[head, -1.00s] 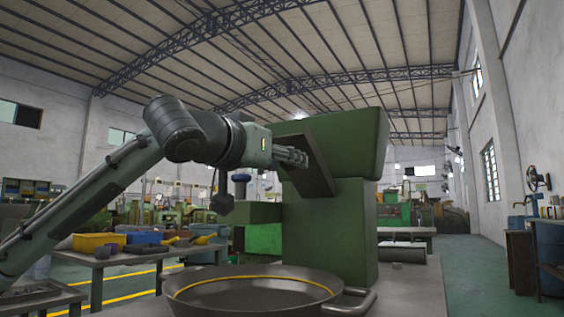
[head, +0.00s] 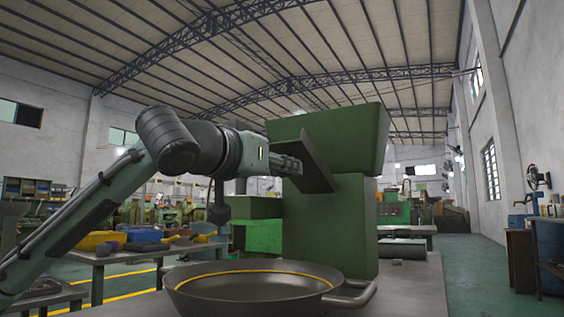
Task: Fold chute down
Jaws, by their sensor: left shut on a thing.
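The chute (head: 318,165) is a dark, flat plate on the left face of the green machine (head: 325,225). My left gripper (head: 290,166) comes in from the left and is shut on the chute's edge. The fingertips are partly hidden at the plate. The machine's green hopper-like top (head: 355,135) is behind the chute. My right gripper is not in view.
A wide, dark round pan (head: 255,287) with a yellow ring and a side handle stands in front of the machine, below the arm. A side table at left holds a yellow bin (head: 97,240) and a blue bin (head: 146,236). The aisle at right is clear.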

